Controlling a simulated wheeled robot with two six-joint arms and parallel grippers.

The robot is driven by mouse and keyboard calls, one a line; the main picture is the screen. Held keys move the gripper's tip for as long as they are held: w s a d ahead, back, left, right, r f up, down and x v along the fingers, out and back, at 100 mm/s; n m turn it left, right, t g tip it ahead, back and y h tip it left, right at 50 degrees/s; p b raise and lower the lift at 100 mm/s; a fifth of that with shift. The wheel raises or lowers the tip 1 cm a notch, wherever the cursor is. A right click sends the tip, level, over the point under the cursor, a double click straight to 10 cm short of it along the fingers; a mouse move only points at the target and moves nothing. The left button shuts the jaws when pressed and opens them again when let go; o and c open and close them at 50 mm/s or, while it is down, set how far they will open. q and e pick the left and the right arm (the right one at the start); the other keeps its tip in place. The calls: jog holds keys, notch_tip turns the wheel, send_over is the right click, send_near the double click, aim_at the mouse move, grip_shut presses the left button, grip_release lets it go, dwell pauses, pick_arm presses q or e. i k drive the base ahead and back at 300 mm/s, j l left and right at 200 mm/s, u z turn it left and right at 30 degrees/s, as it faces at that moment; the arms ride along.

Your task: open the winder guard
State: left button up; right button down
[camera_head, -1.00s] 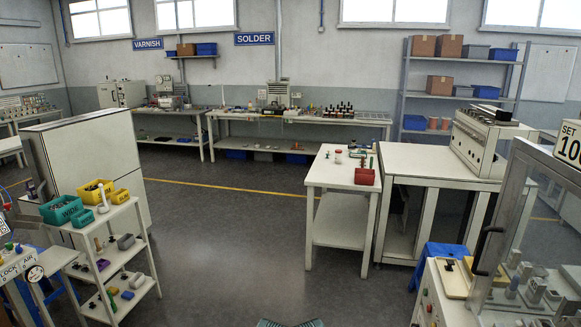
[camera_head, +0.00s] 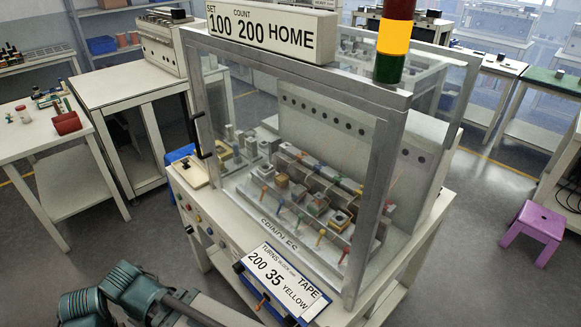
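The winder guard (camera_head: 290,62) is a clear panel in a grey metal frame on the front of the winder. It looks shut, standing upright across the front. Its black handle (camera_head: 196,124) is a vertical bar at the left edge of the frame. Spindles and small coloured parts (camera_head: 305,200) show through the panel. A teal and dark arm of mine shows at the bottom left, below and apart from the guard. Neither gripper is in view, so what they hold is hidden.
A sign box (camera_head: 270,28) and a red, amber and green light tower (camera_head: 393,40) stand on top of the winder. A tilted label panel (camera_head: 282,285) juts out in front. A white table (camera_head: 35,135) stands left, a purple stool (camera_head: 533,225) right. The floor between the table and winder is clear.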

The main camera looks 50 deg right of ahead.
aim_at(194, 47)
jog(key=z, duration=1.35)
